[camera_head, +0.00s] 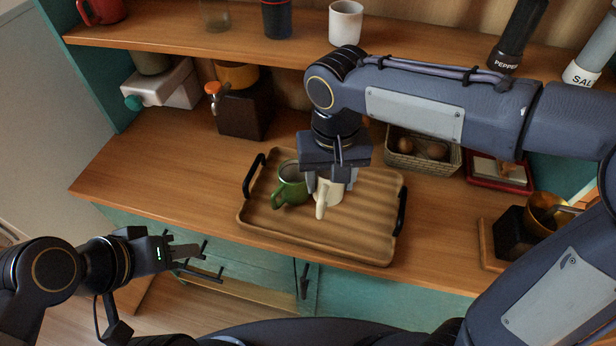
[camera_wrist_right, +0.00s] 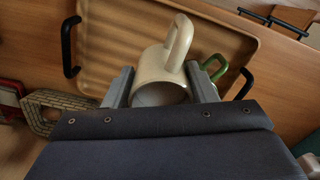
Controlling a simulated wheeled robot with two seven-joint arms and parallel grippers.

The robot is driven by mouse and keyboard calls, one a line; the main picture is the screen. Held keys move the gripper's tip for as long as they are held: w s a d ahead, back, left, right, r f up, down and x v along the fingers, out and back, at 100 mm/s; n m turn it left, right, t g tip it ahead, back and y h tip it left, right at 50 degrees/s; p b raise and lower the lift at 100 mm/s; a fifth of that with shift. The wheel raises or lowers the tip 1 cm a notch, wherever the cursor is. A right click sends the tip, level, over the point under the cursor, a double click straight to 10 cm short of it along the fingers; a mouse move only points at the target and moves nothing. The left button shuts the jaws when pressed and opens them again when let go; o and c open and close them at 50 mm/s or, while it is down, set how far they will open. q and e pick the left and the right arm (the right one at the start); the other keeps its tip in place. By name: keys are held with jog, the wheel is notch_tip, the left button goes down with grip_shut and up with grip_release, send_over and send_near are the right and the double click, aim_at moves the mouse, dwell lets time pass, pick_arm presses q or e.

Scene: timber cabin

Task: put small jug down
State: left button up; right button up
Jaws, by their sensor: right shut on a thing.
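The small jug (camera_head: 329,192) is cream-coloured with a handle, and my right gripper (camera_head: 328,183) is shut on it over the wooden tray (camera_head: 350,241). In the right wrist view, the small jug (camera_wrist_right: 164,66) sits between the two fingers of the right gripper (camera_wrist_right: 162,90), its handle pointing away from the palm. I cannot tell whether its base touches the tray. A green mug (camera_head: 290,188) stands on the tray just left of the jug; part of it shows in the right wrist view (camera_wrist_right: 214,70). My left gripper (camera_head: 190,262) is open and empty, in front of the cabinet.
The tray has two black handles, and its right half is bare. A basket (camera_head: 415,162) with brown eggs and a red tray (camera_head: 499,173) stand behind it to the right. A dark box grinder (camera_head: 242,108) stands behind left. A shelf (camera_head: 200,38) with cups runs above.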

jog(key=w+d+f, duration=0.1)
jog(key=d+f, duration=0.1)
jog(key=w+d+f, duration=0.1)
jog(key=d+f, duration=0.3)
jog(key=shift+w+d+f, duration=0.25)
jog(key=shift+w+f, duration=0.15)
jog(key=shift+d+f, duration=0.1)
jog(key=shift+f, duration=1.55)
jog(key=shift+f, duration=0.1)
jog(key=o, duration=1.1)
jog(key=shift+o, duration=0.2)
